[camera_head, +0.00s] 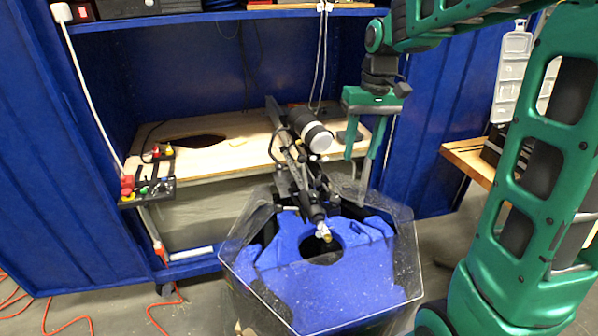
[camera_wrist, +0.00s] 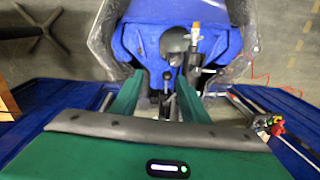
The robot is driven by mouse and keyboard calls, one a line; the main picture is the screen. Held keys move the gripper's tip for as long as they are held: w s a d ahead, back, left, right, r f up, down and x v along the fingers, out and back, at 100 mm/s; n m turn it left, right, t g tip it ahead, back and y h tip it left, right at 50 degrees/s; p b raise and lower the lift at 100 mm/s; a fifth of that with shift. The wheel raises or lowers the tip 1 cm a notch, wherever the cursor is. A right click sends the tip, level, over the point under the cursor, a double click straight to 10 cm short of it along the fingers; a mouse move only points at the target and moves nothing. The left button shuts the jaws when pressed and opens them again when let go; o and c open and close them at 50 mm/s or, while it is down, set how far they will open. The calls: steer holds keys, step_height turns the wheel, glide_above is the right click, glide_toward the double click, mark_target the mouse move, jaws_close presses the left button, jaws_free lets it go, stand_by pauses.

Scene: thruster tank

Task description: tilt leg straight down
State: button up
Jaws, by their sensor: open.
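The thruster leg (camera_head: 305,160) is a dark metal assembly with a black and white cylinder (camera_head: 312,131) near its upper part. It slants from the wooden bench down towards the tank, with its lower tip over the tank's dark round hole (camera_head: 322,245). The tank (camera_head: 340,290) is clear-walled and many-sided, with a blue insert. My gripper (camera_head: 368,170) is open and empty, pointing down to the right of the leg and apart from it. In the wrist view, my two green fingers (camera_wrist: 160,100) stand either side of a dark rod, part of the leg, which shows beyond them.
The wooden bench (camera_head: 215,148) stands behind the tank inside blue walls. A small control panel (camera_head: 147,190) with coloured buttons is at the bench's left end. Orange cables (camera_head: 70,320) lie on the floor at left. Another wooden table (camera_head: 466,158) is at the right.

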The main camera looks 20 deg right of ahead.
steer(key=w+a+f+n, duration=0.1)
steer(key=w+a, duration=0.2)
steer(key=w, duration=0.1)
steer(key=w+a+f+n, duration=0.1)
steer(key=w+a, duration=0.2)
steer(key=w, duration=0.2)
steer(key=w+a+f+n+y, duration=0.1)
steer(key=w+a, duration=0.2)
steer(key=w, duration=0.1)
steer(key=shift+w+a+f, duration=0.1)
steer(key=shift+w+a, duration=0.05)
steer(key=shift+a, duration=0.1)
steer(key=shift+a+f, duration=0.1)
steer(key=shift+f, duration=0.05)
glide_above(299, 185)
step_height(299, 185, down, 10)
steer(key=shift+f, duration=0.1)
jaws_close()
